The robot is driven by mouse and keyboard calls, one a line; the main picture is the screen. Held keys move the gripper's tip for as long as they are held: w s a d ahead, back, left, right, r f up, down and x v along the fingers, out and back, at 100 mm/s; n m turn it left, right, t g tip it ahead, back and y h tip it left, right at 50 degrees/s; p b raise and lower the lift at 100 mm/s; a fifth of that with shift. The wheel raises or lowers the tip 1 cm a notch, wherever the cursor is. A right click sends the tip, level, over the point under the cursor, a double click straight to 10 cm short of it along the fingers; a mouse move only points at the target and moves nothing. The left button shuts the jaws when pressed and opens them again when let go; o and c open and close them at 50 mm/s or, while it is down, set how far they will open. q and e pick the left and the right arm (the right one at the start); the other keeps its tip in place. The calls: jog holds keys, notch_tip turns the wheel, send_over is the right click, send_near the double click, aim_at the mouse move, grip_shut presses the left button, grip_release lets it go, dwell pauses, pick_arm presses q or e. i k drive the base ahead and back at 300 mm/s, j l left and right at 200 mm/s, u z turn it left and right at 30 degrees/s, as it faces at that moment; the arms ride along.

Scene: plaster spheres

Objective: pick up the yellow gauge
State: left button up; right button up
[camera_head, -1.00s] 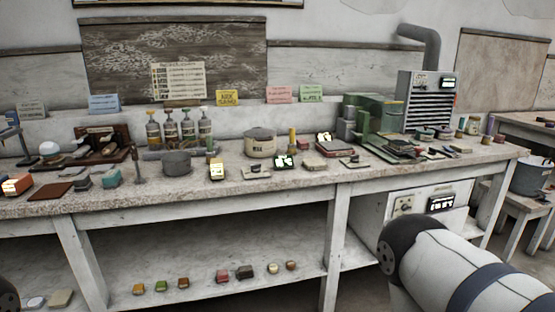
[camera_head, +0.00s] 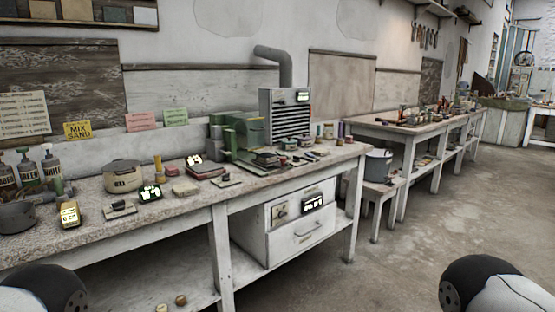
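The yellow gauge (camera_head: 69,213), a small upright yellow device with a lit display, stands near the front edge of the long workbench (camera_head: 262,180) at the left of the head view. Neither of my grippers is in view. Only rounded dark and white parts of my arms show at the bottom left and bottom right corners, apart from the gauge.
A grey pot (camera_head: 17,216) stands left of the gauge and a lidded pot (camera_head: 123,175) behind it. A small device (camera_head: 120,208) and a green lit gauge (camera_head: 150,192) lie to its right. Open floor (camera_head: 400,265) extends right of the bench.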

aim_at(71, 217)
jog(key=u, duration=1.2)
